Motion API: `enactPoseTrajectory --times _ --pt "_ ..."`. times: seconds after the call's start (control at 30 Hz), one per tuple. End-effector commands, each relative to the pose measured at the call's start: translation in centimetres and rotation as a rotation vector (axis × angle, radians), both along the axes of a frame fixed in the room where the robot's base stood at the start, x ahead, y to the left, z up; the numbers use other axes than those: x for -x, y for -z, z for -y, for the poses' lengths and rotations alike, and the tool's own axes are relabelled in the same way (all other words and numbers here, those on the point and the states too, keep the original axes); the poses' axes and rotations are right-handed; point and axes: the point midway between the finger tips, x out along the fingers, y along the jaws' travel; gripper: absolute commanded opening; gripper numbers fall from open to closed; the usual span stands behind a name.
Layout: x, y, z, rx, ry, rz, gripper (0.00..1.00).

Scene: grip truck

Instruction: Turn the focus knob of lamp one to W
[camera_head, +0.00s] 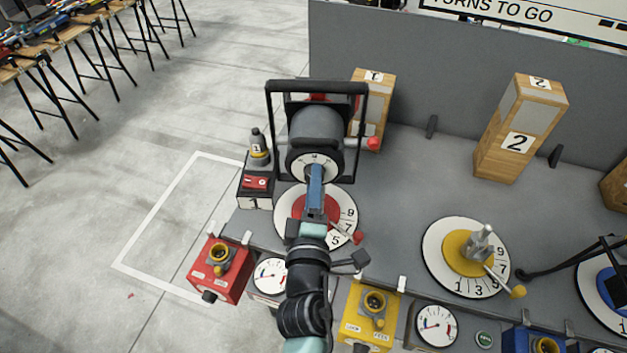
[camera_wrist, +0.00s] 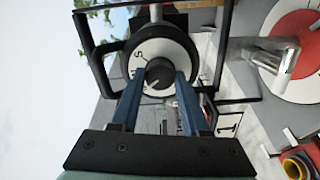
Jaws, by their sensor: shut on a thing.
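Lamp one (camera_head: 314,125) is a dark cylinder in a black U-shaped yoke at the back of the grey table. Its front carries a white dial ring (camera_head: 301,168), which also shows in the wrist view (camera_wrist: 142,50). The black focus knob (camera_wrist: 159,72) sits at the ring's centre. My gripper (camera_head: 316,170) reaches it from the front. In the wrist view its blue fingers (camera_wrist: 160,78) stand on both sides of the knob, shut on it. An S shows at the ring's upper left; other marks are too small or partly hidden.
A red turntable dial (camera_head: 290,212) lies below the lamp, and a yellow one (camera_head: 437,237) to its right. A wooden block marked 2 (camera_head: 520,125) stands at the back. A small box (camera_head: 256,190) with red switches sits left of the lamp.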

Motion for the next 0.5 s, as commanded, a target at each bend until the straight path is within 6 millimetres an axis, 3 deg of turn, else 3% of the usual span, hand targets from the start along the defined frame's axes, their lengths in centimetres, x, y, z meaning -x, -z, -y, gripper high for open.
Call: enactPoseTrajectory --times 0.5 --pt "0.00 0.02 -0.03 0.183 -0.001 -0.010 0.00"
